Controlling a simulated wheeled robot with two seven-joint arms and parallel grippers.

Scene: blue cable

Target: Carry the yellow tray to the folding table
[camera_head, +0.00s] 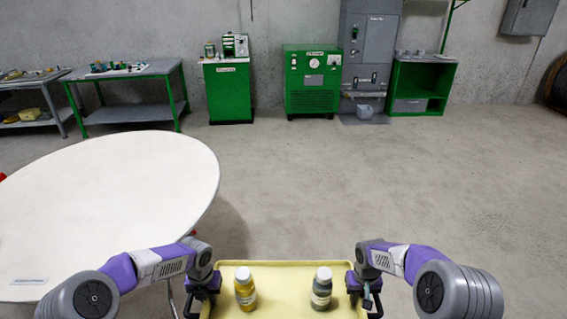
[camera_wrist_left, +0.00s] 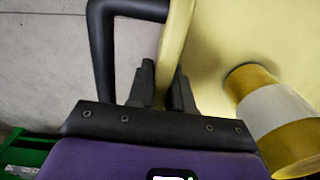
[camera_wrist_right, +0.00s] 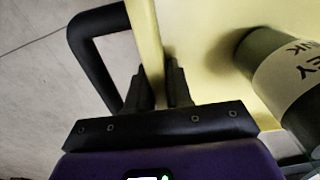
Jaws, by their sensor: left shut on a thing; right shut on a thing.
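The yellow tray (camera_head: 285,293) is held in front of me at the bottom of the head view, with a yellow bottle (camera_head: 245,288) and a grey bottle (camera_head: 321,289) standing on it, both white-capped. My left gripper (camera_head: 205,284) is shut on the tray's left rim. In the left wrist view its fingers (camera_wrist_left: 162,85) pinch the yellow wall beside a black handle (camera_wrist_left: 105,55). My right gripper (camera_head: 364,284) is shut on the right rim, and its fingers (camera_wrist_right: 159,85) also clasp the wall next to a black handle (camera_wrist_right: 82,45). The round white table (camera_head: 115,190) stands to the left, apart from the tray.
The white tabletop looks clear except for a small label at its near left edge. Open concrete floor (camera_head: 400,180) lies ahead and to the right. Along the back wall stand a workbench (camera_head: 125,75), a green cabinet (camera_head: 229,90), a green machine (camera_head: 312,85) and green shelving (camera_head: 420,88).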

